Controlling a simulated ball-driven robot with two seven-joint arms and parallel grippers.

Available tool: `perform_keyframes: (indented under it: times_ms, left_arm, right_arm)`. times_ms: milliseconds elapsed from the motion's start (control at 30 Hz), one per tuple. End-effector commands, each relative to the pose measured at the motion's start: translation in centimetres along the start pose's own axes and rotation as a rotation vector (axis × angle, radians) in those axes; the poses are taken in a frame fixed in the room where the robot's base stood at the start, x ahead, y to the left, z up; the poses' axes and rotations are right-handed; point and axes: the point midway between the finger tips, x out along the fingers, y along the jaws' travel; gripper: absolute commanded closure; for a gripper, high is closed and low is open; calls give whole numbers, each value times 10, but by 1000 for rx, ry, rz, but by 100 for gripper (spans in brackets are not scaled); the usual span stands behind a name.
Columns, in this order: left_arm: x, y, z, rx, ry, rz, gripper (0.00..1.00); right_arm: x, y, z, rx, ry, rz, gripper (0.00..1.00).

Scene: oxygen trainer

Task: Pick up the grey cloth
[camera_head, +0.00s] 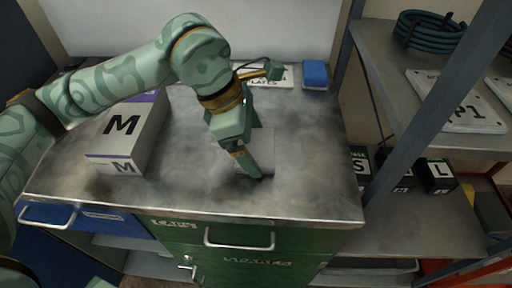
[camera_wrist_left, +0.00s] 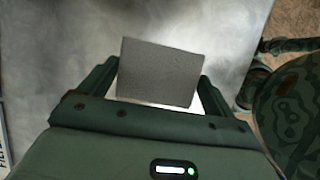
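In the left wrist view the cloth (camera_wrist_left: 158,72) shows between the two fingers of my left gripper (camera_wrist_left: 160,82). The fingers are apart, with a finger on each side of the cloth, and look open. I cannot tell whether they touch it. My right gripper is not in view.
A white box marked M (camera_head: 125,128) stands left on the cabinet top. A blue block (camera_head: 315,74) and a white label plate (camera_head: 283,77) lie at the back. A shelf at right holds a coiled hose (camera_head: 430,30), a P1 plate (camera_head: 456,100) and small dark boxes (camera_head: 437,174).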

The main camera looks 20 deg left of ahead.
Motion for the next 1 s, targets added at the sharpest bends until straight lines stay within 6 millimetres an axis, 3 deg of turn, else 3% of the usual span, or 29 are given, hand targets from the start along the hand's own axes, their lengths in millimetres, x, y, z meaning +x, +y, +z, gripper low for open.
perform_keyframes:
  times_ms: [467, 633, 867, 1000]
  left_arm:
    - [-10, 0, 4, 1, 0, 2, 32]
    - [-38, 0, 15, 2, -3, 7, 32]
    - [-101, -41, 11, 3, -2, 9, 32]
    - [-121, -71, -3, 2, 0, 4, 32]
  right_arm:
    - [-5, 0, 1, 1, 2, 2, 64]
    - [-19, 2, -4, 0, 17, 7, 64]
    - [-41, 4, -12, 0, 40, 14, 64]
    - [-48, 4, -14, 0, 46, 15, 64]
